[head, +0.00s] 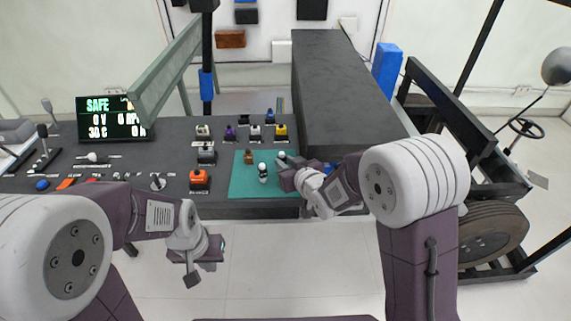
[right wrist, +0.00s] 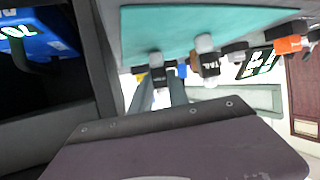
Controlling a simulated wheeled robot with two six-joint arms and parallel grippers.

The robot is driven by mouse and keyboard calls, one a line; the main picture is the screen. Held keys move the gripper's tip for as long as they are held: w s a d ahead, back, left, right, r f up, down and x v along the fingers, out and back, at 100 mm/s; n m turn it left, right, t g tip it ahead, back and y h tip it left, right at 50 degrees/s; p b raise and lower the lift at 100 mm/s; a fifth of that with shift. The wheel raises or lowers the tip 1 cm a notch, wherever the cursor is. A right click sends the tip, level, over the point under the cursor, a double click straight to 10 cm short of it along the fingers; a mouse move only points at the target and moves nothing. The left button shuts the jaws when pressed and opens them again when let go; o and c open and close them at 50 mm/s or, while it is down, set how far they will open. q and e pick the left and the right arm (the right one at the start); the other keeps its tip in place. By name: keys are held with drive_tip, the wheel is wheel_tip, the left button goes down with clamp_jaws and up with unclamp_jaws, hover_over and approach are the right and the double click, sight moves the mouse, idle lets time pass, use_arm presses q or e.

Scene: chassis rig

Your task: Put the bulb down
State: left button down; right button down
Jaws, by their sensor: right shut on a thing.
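In the head view my right gripper (head: 284,163) reaches over the right part of the teal mat (head: 240,188). It is shut on a small bulb (head: 282,155) with a pale top. In the right wrist view, which looks upside down, this bulb (right wrist: 156,60) sits between the fingertips (right wrist: 160,82), close to the mat (right wrist: 160,35); I cannot tell if it touches. A second white-and-dark bulb (head: 263,173) stands on the mat left of this gripper. My left gripper (head: 205,264) hangs in front of the bench, apart from these things; its jaw state is unclear.
A brown block (head: 249,157) stands on the mat near the bulbs. Several coloured blocks line the mat's back and left, including an orange one (head: 200,178). A big dark box (head: 340,90) rises just behind the mat at right. The mat's front left is clear.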

drive_tip(key=shift+f, duration=0.1)
drive_tip(key=shift+f+b, duration=0.15)
drive_tip(key=shift+b, duration=0.15)
drive_tip(key=c, duration=1.3)
unclamp_jaws()
drive_tip(key=shift+o, duration=0.2)
